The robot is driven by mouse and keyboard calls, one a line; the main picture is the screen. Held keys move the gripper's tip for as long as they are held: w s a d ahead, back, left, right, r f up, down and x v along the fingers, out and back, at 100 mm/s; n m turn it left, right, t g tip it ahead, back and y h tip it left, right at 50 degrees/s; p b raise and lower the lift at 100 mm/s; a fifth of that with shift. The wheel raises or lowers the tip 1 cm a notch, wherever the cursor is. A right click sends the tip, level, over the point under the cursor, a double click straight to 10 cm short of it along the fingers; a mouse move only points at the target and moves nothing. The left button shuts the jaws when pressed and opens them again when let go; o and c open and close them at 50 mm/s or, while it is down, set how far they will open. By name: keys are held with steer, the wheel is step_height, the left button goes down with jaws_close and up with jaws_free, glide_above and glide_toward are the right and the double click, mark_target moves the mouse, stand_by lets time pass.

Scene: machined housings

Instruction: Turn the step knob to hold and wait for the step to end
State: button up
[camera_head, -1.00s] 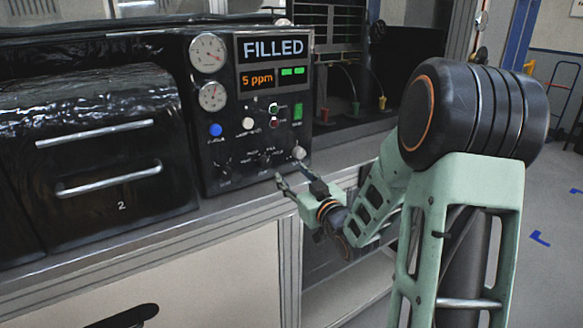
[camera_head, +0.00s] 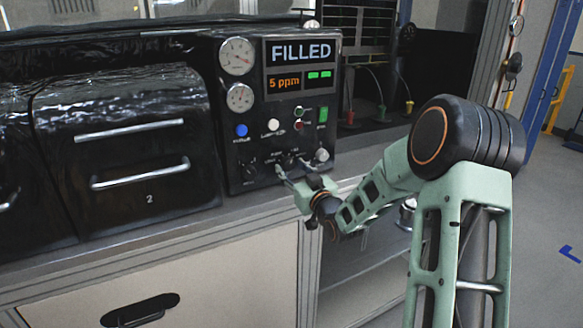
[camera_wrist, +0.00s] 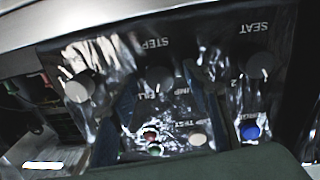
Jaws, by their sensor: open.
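The black control panel (camera_head: 225,130) stands on the bench, with its display (camera_head: 301,52) reading FILLED and 5 ppm. The step knob (camera_wrist: 160,78) shows below the upside-down STEP label in the wrist view. Its pointer setting is too blurred to read. My gripper (camera_head: 290,170) is open in front of the panel's lower row of knobs. In the wrist view its dark fingers (camera_wrist: 160,92) stand on either side of the step knob, with space between. I cannot tell whether they touch the panel.
The seat knob (camera_wrist: 260,65) and another pale knob (camera_wrist: 80,87) flank the step knob. A blue button (camera_head: 241,130) and white button (camera_head: 273,125) sit above. The bench edge (camera_head: 150,235) runs below.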

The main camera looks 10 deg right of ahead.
steer(key=shift+w+a, duration=0.1)
steer(key=shift+w, duration=0.2)
steer(key=shift+c, duration=0.6)
steer(key=c, duration=1)
steer(key=shift+c, duration=0.2)
steer(key=m+b, duration=0.1)
steer(key=m, duration=0.2)
steer(key=shift+m, duration=0.4)
steer(key=m, duration=0.4)
steer(key=shift+r+m+g+p, duration=0.1)
steer(key=shift+m+g+p, duration=0.2)
